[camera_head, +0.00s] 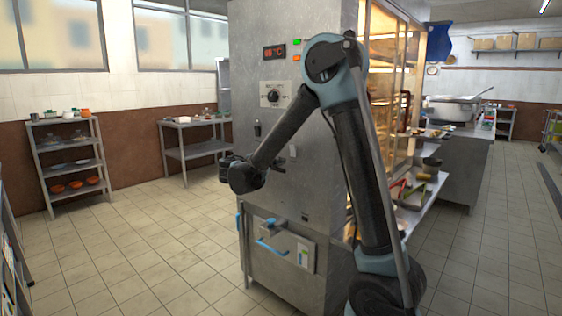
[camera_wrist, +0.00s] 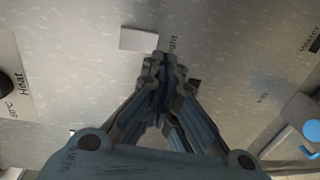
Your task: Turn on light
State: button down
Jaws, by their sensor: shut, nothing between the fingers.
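A metal cabinet (camera_head: 300,190) with a front control panel stands in the middle of the head view. In the wrist view, a pale rectangular plate (camera_wrist: 138,39) sits on the panel beside a printed label (camera_wrist: 173,45) that seems to read "Light". My gripper (camera_wrist: 163,65) is shut and empty, with its fingertips just below the plate and label in the picture. I cannot tell whether they touch the panel. In the head view my gripper (camera_head: 226,166) is at the cabinet's left front, its fingers not clear. A small dark piece (camera_wrist: 195,83) shows right of the fingertips.
A knob labelled Heat (camera_wrist: 5,88) is at the wrist view's left; the panel knob (camera_head: 273,95) shows below a red display (camera_head: 273,52). A blue-handled tap (camera_wrist: 310,130) is at the wrist view's right. A shelf rack (camera_head: 70,165) stands left; the floor before it is clear.

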jog(key=v, duration=0.8)
jog(key=shift+a+f, duration=0.2)
jog(key=shift+f, duration=0.6)
jog(key=s+d+f+m+g+y, duration=0.15)
jog(key=s+d+g, duration=0.25)
jog(key=d, duration=1)
jog(key=s+d+f+m+g+y, duration=0.1)
jog(key=s+d+f+m+g, duration=0.2)
jog(key=d, duration=1.2)
jog(key=s+d+f+m+g+y, duration=0.2)
jog(key=s+d+f, duration=0.2)
jog(key=s, duration=0.5)
jog(key=s+d+f+m+g+y, duration=0.2)
jog(key=s+d+f+y, duration=0.15)
jog(key=s, duration=0.55)
jog(key=s+a+f+m+y, duration=0.2)
jog(key=s+f, duration=0.2)
jog(key=s, duration=0.2)
jog(key=shift+s+f, duration=0.3)
jog(key=shift+s, duration=0.05)
